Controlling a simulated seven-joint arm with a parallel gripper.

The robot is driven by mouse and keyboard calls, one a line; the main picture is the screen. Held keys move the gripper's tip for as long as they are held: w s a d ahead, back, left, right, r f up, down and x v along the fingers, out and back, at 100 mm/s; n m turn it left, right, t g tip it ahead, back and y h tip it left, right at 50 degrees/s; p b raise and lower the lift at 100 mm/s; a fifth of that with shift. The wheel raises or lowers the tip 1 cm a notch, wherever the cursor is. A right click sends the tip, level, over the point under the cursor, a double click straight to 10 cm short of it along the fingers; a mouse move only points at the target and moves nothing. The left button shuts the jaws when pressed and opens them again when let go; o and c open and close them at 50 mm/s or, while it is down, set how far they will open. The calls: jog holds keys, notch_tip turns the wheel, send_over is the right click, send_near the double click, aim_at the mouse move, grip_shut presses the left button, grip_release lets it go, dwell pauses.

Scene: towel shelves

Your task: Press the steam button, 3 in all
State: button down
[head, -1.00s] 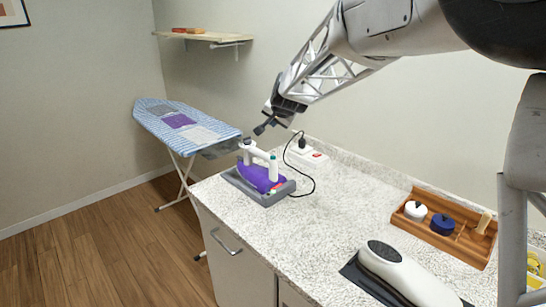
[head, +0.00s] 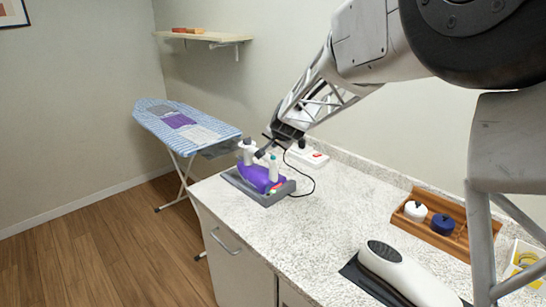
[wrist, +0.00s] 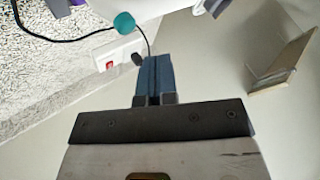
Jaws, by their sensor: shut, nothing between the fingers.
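The purple and white iron (head: 257,178) sits in a grey tray (head: 263,198) at the left end of the counter. A teal round cap (head: 273,157) tops a white upright part of the iron; it looks like the steam button. The cap also shows in the wrist view (wrist: 124,24), ahead and left of my fingers. My gripper (head: 261,153) is shut and empty, pointing down-left close over the iron's handle. In the wrist view my shut fingers (wrist: 153,72) appear apart from the cap. Part of the iron's handle is hidden behind my gripper.
A power strip (head: 317,160) with a black plug and cord lies behind the iron. The ironing board (head: 185,122) stands left. A wooden tray (head: 408,217) with small jars and a white device (head: 398,272) are on the right. The middle of the counter is clear.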

jog(key=shift+f, duration=0.65)
jog(key=shift+f, duration=0.95)
dwell(3.0)
jog(key=shift+r, duration=0.9)
jog(key=shift+r, duration=0.1)
jog(key=shift+r, duration=2.4)
